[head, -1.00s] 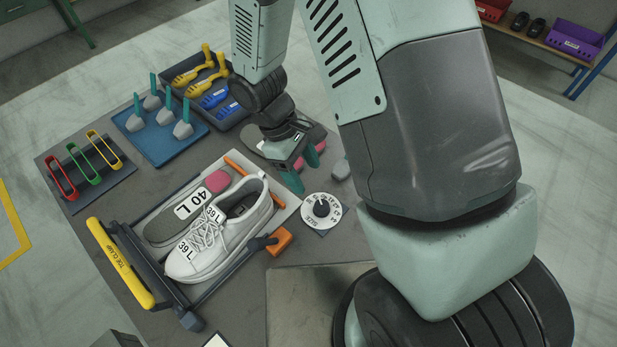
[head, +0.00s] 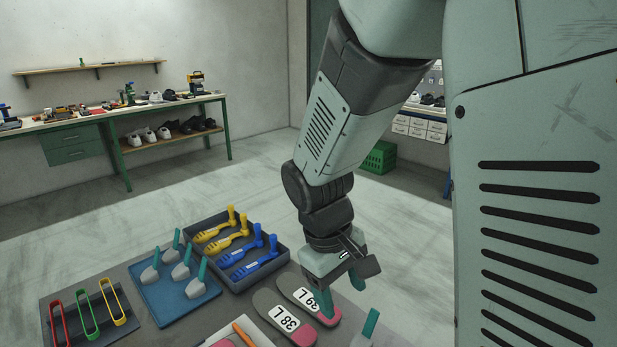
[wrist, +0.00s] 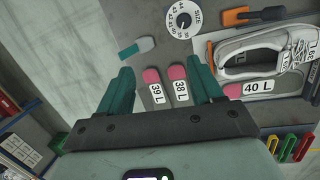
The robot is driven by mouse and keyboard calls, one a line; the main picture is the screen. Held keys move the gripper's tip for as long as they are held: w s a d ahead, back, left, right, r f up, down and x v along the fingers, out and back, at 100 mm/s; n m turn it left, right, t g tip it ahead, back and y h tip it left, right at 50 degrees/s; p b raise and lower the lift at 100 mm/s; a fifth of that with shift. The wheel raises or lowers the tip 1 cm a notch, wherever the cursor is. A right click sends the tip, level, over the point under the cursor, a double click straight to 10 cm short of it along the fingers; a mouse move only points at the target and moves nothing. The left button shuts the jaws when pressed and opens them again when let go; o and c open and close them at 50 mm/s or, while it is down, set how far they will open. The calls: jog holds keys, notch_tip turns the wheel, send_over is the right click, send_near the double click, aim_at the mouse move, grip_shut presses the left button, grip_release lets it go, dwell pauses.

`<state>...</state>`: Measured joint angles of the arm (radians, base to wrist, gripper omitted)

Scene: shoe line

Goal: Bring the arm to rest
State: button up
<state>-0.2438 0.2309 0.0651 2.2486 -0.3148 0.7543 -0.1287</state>
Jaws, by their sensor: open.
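My gripper (head: 347,314) is open and empty, with two teal fingers pointing down at the workbench. It hangs above the pink ends of two grey insoles, marked 39 L (head: 312,300) and 38 L (head: 284,318). In the wrist view, my gripper (wrist: 160,66) has its fingers spread wide. The 39 L insole (wrist: 155,95) and the 38 L insole (wrist: 181,92) lie flat below, seen between the fingers. A white shoe (wrist: 262,52) lies to the right, beside an insole marked 40 L (wrist: 258,88). Nothing is held.
A size dial (wrist: 182,20) and a teal-ended tool (wrist: 138,47) lie near the insoles. A dark tray (head: 240,250) of yellow and blue tools, a blue tray (head: 178,290) of teal-handled tools and coloured loops (head: 88,312) stand left. Open floor (head: 130,210) lies beyond.

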jog(key=s+d+r+m+t+y, duration=0.1)
jog(key=s+d+r+m+t, duration=0.1)
jog(key=s+r, duration=0.4)
jog(key=s+d+r+m+t+y, duration=0.1)
jog(key=s+d+r+m+t, duration=0.2)
jog(key=r, duration=0.9)
jog(key=s+m, duration=0.2)
jog(key=s, duration=0.2)
jog(key=shift+d+t, duration=0.3)
jog(key=shift+d, duration=0.05)
jog(key=shift+o, duration=0.4)
